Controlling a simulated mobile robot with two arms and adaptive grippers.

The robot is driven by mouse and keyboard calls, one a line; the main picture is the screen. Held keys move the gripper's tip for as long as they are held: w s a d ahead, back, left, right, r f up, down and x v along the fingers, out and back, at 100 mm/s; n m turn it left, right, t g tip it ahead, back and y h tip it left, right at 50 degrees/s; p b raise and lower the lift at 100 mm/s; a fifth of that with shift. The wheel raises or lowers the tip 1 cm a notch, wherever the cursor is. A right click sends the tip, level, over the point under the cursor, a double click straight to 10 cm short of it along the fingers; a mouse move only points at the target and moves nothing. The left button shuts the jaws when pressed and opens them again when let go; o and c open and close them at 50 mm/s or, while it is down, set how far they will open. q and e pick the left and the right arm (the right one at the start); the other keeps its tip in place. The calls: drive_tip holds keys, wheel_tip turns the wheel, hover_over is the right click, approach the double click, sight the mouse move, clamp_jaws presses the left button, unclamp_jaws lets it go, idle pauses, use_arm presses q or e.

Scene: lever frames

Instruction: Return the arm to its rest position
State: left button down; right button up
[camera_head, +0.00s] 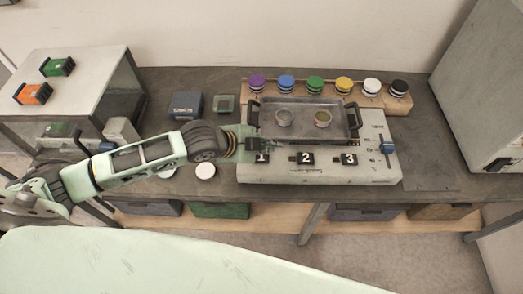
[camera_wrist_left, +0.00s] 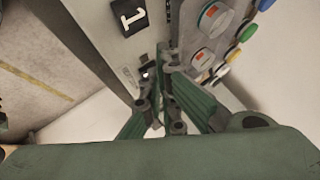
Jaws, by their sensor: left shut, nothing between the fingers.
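My left arm (camera_head: 140,160) reaches in from the left over the bench. Its gripper (camera_head: 250,143) is at the left end of the light lever panel (camera_head: 320,172), close to the label 1 (camera_head: 262,158) and the tray's left handle. I cannot tell whether the fingertips touch the panel. My right gripper is in neither view.
A dark blue box (camera_head: 185,105) and a white disc (camera_head: 205,171) lie near my arm. A grey cabinet (camera_head: 490,85) bounds the right.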

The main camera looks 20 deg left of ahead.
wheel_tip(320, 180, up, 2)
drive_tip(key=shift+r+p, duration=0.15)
drive_tip(key=shift+p, duration=0.6)
